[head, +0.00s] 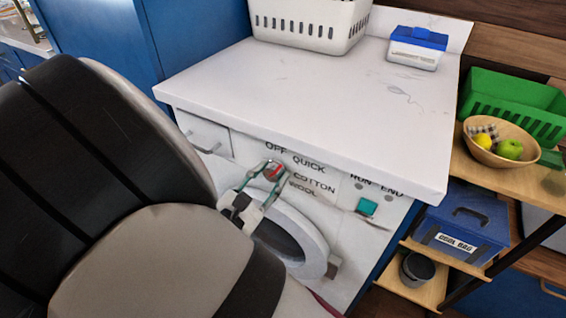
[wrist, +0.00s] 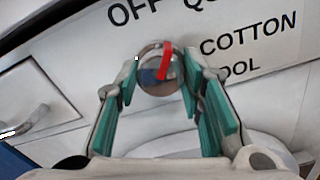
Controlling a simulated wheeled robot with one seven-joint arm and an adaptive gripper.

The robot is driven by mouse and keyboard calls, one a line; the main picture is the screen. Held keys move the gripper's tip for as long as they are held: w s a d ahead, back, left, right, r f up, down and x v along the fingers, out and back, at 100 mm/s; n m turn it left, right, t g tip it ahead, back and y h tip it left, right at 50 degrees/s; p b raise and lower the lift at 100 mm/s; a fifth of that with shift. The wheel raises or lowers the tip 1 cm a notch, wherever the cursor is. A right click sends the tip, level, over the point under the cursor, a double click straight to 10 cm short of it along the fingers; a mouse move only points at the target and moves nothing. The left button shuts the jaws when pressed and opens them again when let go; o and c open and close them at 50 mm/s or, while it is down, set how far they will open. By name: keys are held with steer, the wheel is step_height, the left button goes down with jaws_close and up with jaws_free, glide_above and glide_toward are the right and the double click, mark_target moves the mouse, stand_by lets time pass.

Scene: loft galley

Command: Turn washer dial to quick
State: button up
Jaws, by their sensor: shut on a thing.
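The washer (head: 345,245) is white and stands under a pale worktop. Its round silver dial (wrist: 150,77) has a red pointer mark (wrist: 166,60). In the wrist view the mark points up and slightly right, between the OFF label (wrist: 133,10) and the QUICK label, which is cut off at the top edge. The COTTON label (wrist: 250,35) is to the right, with WOOL below it, partly hidden by a finger. My gripper (head: 272,173) is shut on the dial, a teal-padded finger on each side. In the head view the fingers partly cover the dial.
A green button (head: 367,207) is right of the labels, under RUN and END. The worktop (head: 300,90) overhangs the panel and holds a white basket (head: 310,25) and a blue-lidded box (head: 416,48). A shelf with a fruit bowl (head: 500,158) is to the right.

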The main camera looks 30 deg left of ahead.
steer(key=shift+m+b, duration=0.45)
steer(key=shift+m, duration=0.35)
steer(key=o, duration=1.2)
steer(key=shift+c, duration=0.2)
